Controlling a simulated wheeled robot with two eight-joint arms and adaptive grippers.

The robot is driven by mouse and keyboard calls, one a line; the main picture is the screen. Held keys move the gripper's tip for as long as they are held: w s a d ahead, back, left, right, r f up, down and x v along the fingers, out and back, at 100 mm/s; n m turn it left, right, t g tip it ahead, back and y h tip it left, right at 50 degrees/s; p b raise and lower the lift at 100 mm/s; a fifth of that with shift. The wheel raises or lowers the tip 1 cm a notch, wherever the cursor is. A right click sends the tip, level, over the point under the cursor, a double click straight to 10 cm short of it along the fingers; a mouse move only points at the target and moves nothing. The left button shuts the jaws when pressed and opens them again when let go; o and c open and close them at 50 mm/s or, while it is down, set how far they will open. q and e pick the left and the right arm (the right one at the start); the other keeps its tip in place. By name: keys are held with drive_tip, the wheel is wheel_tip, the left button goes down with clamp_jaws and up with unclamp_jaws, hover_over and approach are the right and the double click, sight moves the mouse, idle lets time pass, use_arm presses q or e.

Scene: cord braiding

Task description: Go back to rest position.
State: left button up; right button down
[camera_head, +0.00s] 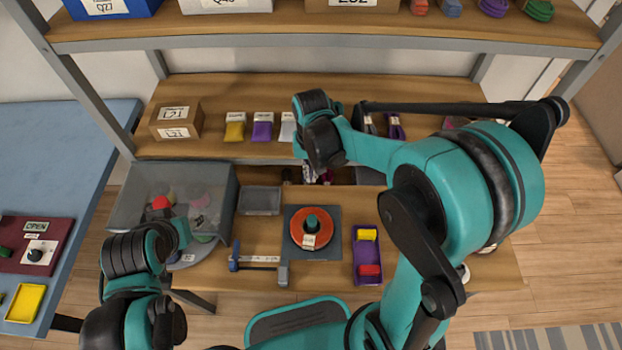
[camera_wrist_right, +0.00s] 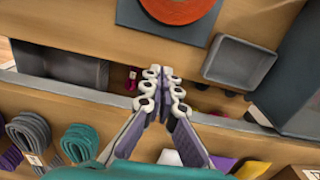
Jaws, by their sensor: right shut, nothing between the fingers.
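My right gripper (camera_head: 312,175) is at the front edge of the middle shelf, above the back of the work table, with its fingers mostly hidden below the wrist. In the right wrist view its grey and purple fingers (camera_wrist_right: 160,78) meet at the tips with nothing between them, over the gap between shelf and table. My left arm is at the lower left, its wrist beside the clear bin (camera_head: 128,205); its fingers cannot be made out. An orange disc (camera_head: 299,226) lies on a dark square plate (camera_head: 325,250) on the table.
A grey tray (camera_head: 260,201), a purple tray (camera_head: 358,277) with yellow and red pieces and a blue-handled tool (camera_head: 233,258) surround the plate. The middle shelf (camera_head: 290,92) carries a cardboard box (camera_head: 176,122) and cord bundles. A blue side table (camera_head: 60,150) stands left.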

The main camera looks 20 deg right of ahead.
drive_tip(key=shift+r, duration=0.5)
drive_tip(key=shift+r, duration=0.1)
drive_tip(key=s+d+r+n+t, duration=0.2)
drive_tip(key=s+d+r+t, duration=0.2)
drive_tip(key=s+r+t, duration=0.3)
drive_tip(key=s+r, duration=0.2)
drive_tip(key=s, duration=0.2)
drive_tip(key=shift+s+d+n, duration=0.15)
drive_tip(key=shift+n, duration=0.15)
